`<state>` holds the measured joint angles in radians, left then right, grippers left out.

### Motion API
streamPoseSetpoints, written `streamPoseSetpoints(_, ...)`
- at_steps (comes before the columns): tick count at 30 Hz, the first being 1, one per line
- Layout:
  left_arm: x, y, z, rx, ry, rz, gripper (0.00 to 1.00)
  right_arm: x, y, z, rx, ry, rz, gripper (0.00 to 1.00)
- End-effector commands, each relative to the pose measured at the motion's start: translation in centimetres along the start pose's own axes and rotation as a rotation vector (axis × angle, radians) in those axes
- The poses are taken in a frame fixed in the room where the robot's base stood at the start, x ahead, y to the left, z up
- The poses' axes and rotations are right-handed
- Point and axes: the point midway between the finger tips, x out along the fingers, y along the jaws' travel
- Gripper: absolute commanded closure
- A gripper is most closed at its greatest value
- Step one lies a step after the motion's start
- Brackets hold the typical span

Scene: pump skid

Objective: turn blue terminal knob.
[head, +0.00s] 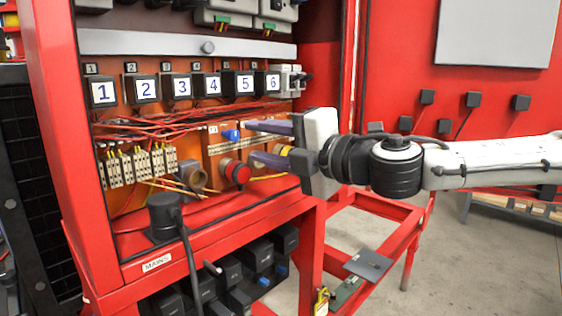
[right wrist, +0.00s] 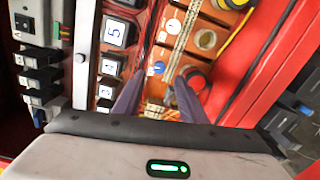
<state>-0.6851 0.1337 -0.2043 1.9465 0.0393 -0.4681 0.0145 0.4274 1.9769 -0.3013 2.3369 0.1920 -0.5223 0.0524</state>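The blue terminal knob (head: 231,135) sits on an orange panel inside the red cabinet. It also shows in the right wrist view (right wrist: 157,68), just beyond the gap between the fingertips. My right gripper (head: 247,142) comes in from the right with its two purple-grey fingers apart and nothing between them. In the head view the upper fingertip is close to the right side of the knob; I cannot tell whether they touch. In the right wrist view the open fingers (right wrist: 160,80) point toward the knob. My left gripper is out of view.
A red button (head: 237,172) sits just below the knob, near the lower finger. Red wires (head: 150,130) and terminal blocks (head: 135,165) lie to the left. Numbered modules (head: 182,88) line the row above. The red cabinet's lower ledge (head: 220,222) runs below.

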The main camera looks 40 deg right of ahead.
Motion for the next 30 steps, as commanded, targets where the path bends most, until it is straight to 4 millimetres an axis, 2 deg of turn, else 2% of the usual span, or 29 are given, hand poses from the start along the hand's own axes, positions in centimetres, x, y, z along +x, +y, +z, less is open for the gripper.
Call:
streamPoseSetpoints(6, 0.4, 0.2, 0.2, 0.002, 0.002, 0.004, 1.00, -2.5, 0.2, 0.1, -0.001, -0.003, 0.004, 0.62)
streamPoseSetpoints(12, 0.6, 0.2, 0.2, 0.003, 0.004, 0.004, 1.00, -4.0, 0.1, 0.1, 0.001, -0.002, 0.002, 0.62)
streamPoseSetpoints(30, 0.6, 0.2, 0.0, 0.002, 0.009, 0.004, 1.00, -4.4, 0.1, 0.1, 0.003, -0.001, 0.001, 0.62)
